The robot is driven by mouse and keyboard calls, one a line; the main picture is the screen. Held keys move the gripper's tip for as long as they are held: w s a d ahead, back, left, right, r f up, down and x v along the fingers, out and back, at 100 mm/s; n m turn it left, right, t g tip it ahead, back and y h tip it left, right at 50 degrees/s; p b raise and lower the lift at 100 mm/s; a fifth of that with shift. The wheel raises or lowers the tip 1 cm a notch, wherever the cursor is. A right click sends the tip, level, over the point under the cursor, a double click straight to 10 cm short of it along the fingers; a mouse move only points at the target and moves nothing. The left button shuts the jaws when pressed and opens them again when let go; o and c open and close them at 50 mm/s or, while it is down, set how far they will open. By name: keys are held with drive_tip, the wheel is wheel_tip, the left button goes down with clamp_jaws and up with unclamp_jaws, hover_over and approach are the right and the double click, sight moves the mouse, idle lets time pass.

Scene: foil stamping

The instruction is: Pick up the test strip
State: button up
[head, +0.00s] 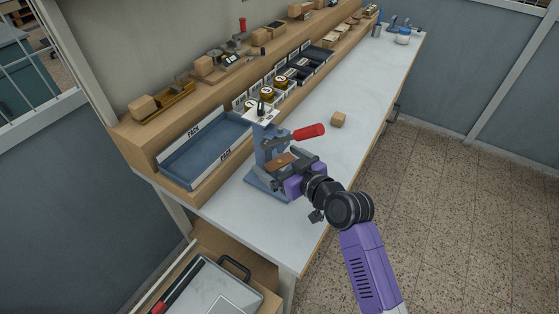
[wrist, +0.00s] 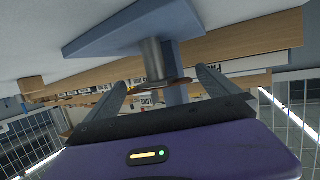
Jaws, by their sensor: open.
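A small brown strip (head: 279,161), which looks like the test strip, is at the blue stamping press (head: 262,153) with the red-handled lever (head: 309,132). In the wrist view a brown edge (wrist: 168,82) shows in front of the press column, between my fingers. My gripper (head: 275,167) is open at the front of the press, one finger on each side of the strip. Its two fingers also show apart in the wrist view (wrist: 163,84). I cannot tell whether either finger touches the strip.
A blue tray marked PACK (head: 203,151) stands left of the press. A small wooden block (head: 338,119) lies on the white bench (head: 355,100) behind it. Dark bins (head: 305,67) and a wooden shelf (head: 180,105) run along the back. An open drawer (head: 190,268) is below left.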

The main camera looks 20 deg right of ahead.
drive_tip(key=c, duration=1.5)
